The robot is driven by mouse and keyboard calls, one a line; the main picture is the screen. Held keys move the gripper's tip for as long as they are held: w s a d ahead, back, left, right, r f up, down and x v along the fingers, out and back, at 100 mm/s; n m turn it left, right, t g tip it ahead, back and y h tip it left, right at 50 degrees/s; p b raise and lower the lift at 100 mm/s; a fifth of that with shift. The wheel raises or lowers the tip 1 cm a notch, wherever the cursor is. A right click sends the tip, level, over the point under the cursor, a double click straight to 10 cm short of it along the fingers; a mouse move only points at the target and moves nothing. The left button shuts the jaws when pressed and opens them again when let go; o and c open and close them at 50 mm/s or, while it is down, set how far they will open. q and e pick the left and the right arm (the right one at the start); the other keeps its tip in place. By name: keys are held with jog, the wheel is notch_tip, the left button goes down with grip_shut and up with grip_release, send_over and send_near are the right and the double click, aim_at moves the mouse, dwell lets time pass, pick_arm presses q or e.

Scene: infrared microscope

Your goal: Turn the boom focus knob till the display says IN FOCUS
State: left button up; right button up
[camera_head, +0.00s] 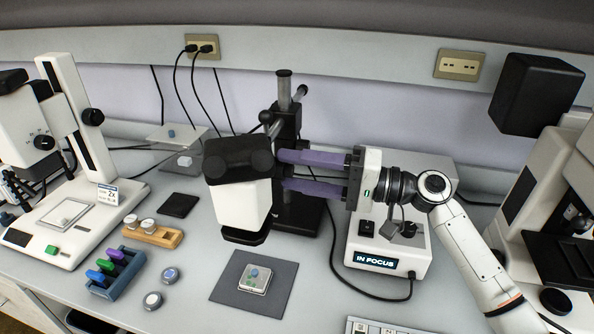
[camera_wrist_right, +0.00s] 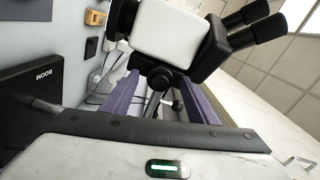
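The display (camera_head: 376,261) on the white control box (camera_head: 364,225) reads IN FOCUS in the head view. The boom microscope (camera_head: 242,190), with its white body and black top, hangs from the black boom stand (camera_head: 297,205). My right gripper (camera_head: 281,171) reaches in from the right, its two purple fingers apart beside the microscope head. The fingers also show apart in the right wrist view (camera_wrist_right: 157,88), with dark microscope parts beyond and between them. The focus knob is not clearly visible, and I cannot tell whether the fingers touch it. My left gripper is not in view.
A sample dish (camera_head: 255,278) lies on a dark mat (camera_head: 231,290) below the microscope. A blue rack (camera_head: 118,272) and a wooden holder (camera_head: 153,235) stand left. Other microscopes flank both sides. Cables run near the stand and box. The front middle table is mostly clear.

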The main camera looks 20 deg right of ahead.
jog(key=b+v, duration=0.2)
jog(key=v, duration=0.8)
jog(key=shift+b, duration=0.3)
jog(key=shift+s+d, duration=0.15)
